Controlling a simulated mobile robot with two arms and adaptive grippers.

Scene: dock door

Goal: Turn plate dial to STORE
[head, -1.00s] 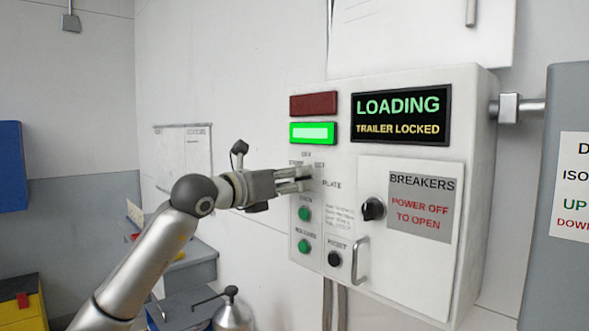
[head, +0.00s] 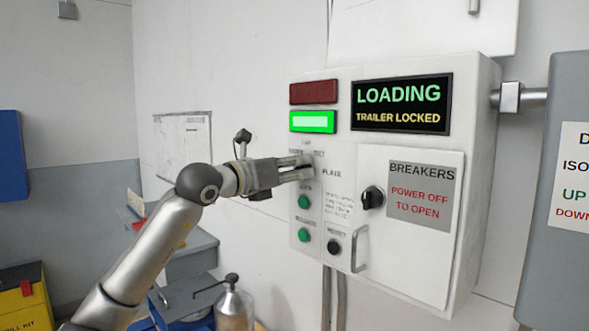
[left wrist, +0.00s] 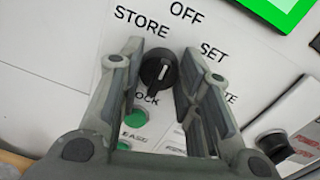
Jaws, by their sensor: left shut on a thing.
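The plate dial (left wrist: 158,72) is a round black knob with a white mark, set on the white control panel (head: 345,120) among the labels STORE, OFF and SET. Its white mark seems to point up toward OFF in the left wrist view. My left gripper (head: 308,167) is at the panel's left column, below the lit green lamp. In the left wrist view its two fingers (left wrist: 158,75) stand on either side of the dial, shut on it. In the head view the fingers hide the dial. My right gripper is out of view.
Green buttons (head: 304,202) and a black reset button (head: 334,246) sit below the dial. A breaker door with a black knob (head: 372,197) and a handle (head: 360,249) is to the right. The display (head: 401,104) reads LOADING, TRAILER LOCKED. A grey cabinet (head: 560,270) stands at far right.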

